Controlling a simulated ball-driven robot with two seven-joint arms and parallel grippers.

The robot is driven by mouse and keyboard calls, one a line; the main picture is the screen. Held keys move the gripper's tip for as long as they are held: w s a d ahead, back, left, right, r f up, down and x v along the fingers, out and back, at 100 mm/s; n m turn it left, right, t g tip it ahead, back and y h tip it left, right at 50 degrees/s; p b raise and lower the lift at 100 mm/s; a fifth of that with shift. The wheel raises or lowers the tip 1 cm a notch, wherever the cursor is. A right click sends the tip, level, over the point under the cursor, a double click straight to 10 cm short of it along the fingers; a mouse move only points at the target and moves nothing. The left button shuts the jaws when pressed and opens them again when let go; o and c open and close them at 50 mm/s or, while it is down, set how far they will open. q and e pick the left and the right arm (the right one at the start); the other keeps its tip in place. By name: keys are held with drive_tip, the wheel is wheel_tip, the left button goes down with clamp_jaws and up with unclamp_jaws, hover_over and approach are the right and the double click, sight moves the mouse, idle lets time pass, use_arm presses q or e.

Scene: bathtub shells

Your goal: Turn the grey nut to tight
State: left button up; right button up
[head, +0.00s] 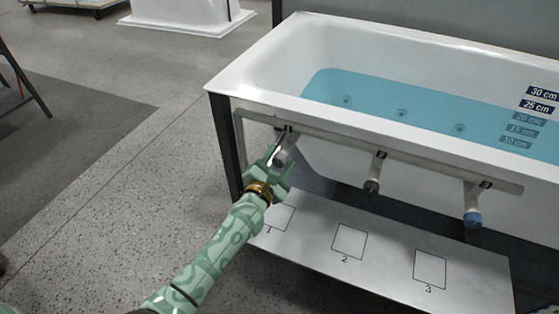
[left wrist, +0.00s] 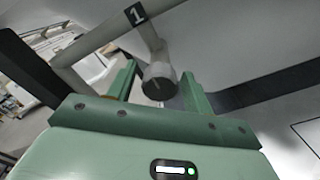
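The grey nut (left wrist: 158,82) sits at the lower end of the short pipe stub marked 1. In the head view it is largely hidden by my left gripper (head: 277,168). In the left wrist view, the left gripper's two green fingers (left wrist: 157,86) stand apart, one on each side of the nut, with a visible gap on both sides. The gripper is open, and I cannot tell how deep the nut sits between the fingers. My right gripper is in neither view.
A pale pipe (head: 330,137) runs along the bathtub (head: 245,88), which holds blue water. Stub 2 carries a dark brownish nut (head: 372,187), stub 3 a blue nut (head: 473,219). Below lies a white board (head: 390,250) with squares 1 to 3.

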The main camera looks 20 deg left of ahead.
use_arm(q)
drive_tip(key=c, duration=0.7)
